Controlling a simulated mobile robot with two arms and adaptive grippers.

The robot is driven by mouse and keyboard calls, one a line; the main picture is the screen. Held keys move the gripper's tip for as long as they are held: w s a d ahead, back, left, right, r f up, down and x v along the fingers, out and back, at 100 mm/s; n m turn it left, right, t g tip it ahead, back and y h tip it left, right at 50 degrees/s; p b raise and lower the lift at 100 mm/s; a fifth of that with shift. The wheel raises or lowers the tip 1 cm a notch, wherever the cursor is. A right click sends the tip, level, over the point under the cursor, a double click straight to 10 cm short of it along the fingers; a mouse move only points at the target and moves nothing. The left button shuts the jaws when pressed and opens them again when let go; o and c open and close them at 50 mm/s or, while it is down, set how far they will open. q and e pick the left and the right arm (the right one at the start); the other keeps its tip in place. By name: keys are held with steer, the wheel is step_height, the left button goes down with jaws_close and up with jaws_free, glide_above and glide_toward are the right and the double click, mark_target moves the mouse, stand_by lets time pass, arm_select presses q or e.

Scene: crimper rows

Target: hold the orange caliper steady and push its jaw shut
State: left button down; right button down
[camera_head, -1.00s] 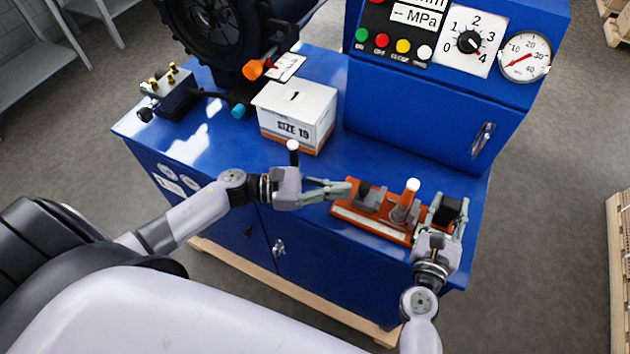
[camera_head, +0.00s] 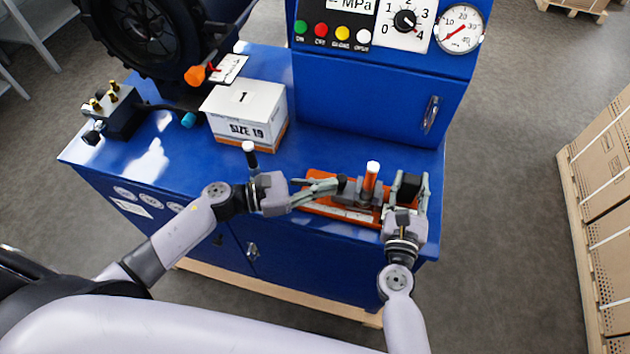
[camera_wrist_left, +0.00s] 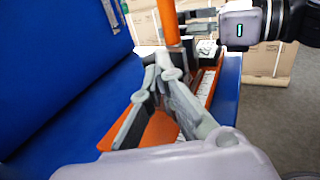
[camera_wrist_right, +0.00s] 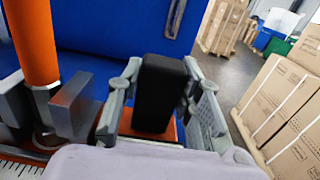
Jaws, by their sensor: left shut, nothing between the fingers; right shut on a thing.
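The orange caliper (camera_head: 314,210) lies on the blue bench top, with a white scale along its near edge. An upright orange post (camera_head: 371,177) with a white top stands between its grey jaws. The sliding jaw (camera_head: 349,192) is close on the left of the post; I cannot tell if they touch. The fixed jaw (camera_wrist_right: 72,106) is on the post's other side. My left gripper (camera_head: 337,187) is shut and empty, its fingertips at the sliding jaw's left side. My right gripper (camera_head: 408,182) is shut on the caliper's black block (camera_wrist_right: 160,95) at the right end.
A white box marked SIZE 19 (camera_head: 246,110) stands behind my left gripper. A dark upright handle with a white top (camera_head: 249,150) is near my left wrist. The blue control cabinet (camera_head: 380,90) rises behind the caliper. The bench's right edge is close to my right gripper.

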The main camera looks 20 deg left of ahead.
steer(key=shift+a, duration=0.15)
arm_select(q)
steer(key=v, duration=1.3)
steer(key=shift+s+a, duration=0.15)
steer(key=shift+a, duration=0.15)
steer(key=w+d+r+m+g+y, duration=0.4)
steer(key=w+r+g+y, duration=0.3)
steer(key=r, duration=0.1)
steer(key=x, duration=0.9)
steer(key=shift+w+f, duration=0.25)
steer(key=shift+f, duration=0.25)
steer(key=shift+d, duration=0.15)
